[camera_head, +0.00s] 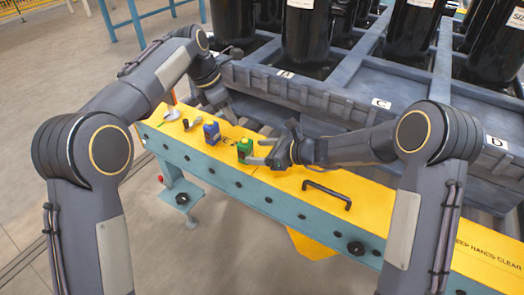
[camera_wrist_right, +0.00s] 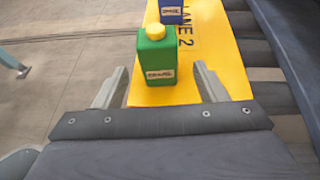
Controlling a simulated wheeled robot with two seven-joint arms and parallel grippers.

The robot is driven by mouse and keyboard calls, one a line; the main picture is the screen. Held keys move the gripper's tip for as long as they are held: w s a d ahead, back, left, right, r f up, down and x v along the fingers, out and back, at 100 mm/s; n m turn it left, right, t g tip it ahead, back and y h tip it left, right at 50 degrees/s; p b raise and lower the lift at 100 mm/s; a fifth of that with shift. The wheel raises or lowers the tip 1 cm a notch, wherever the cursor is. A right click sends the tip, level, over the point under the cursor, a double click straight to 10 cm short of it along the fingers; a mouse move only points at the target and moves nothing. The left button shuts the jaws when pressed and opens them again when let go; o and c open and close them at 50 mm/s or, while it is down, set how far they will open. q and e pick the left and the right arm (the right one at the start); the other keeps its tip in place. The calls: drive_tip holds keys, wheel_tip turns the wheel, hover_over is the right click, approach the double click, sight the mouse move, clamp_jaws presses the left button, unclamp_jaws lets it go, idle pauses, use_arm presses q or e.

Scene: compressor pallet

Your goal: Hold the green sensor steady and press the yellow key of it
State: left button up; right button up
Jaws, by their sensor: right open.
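The green sensor (camera_head: 244,152) stands upright on the yellow bench top, with its yellow key (camera_head: 245,141) on top. My right gripper (camera_head: 268,146) is open just right of the sensor in the head view. In the right wrist view its fingers (camera_wrist_right: 160,78) are spread to either side of the sensor, with gaps on both sides. My left gripper (camera_head: 224,104) is above and left of the sensor, near the pallet edge; its jaws are unclear.
A blue box (camera_head: 211,134) stands left of the sensor, with small dark and white-orange items beyond it. A black handle (camera_head: 328,195) is on the yellow bench (camera_head: 385,222) to the right. The grey pallet (camera_head: 345,105) with black cylinders stands behind.

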sight(241, 151)
drive_tip(key=x, duration=0.7)
drive_tip(key=shift+a, duration=0.2)
drive_tip(key=c, duration=1.1)
use_arm(q)
clamp_jaws()
use_arm(e)
drive_tip(key=shift+c, duration=0.2)
idle(0.6)
